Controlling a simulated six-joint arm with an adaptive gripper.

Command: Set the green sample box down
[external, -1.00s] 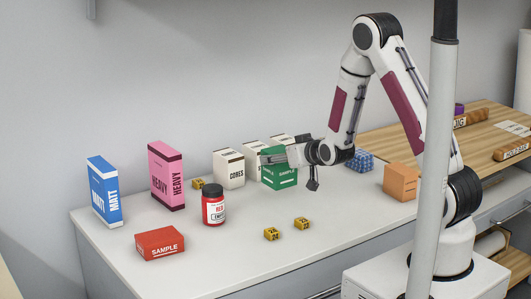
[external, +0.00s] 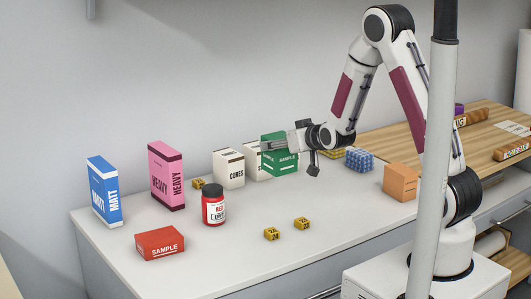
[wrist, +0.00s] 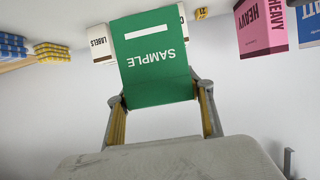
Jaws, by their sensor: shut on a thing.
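The green sample box (external: 280,164) is held up above the white counter (external: 330,215), in front of the white cartons at the back. My gripper (external: 276,147) is shut on its upper part from the right. In the wrist view the green box (wrist: 155,55) shows upside down, its SAMPLE lettering facing the camera, with the gripper fingers (wrist: 160,97) at either side of it. Its underside is hidden in the wrist view.
White cartons, one marked CORES (external: 229,171), stand left of and behind the box. A red jar (external: 213,207), red SAMPLE box (external: 158,244), and small yellow blocks (external: 271,234) stand nearer. Blue checked blocks (external: 359,161) and an orange box (external: 400,181) are right.

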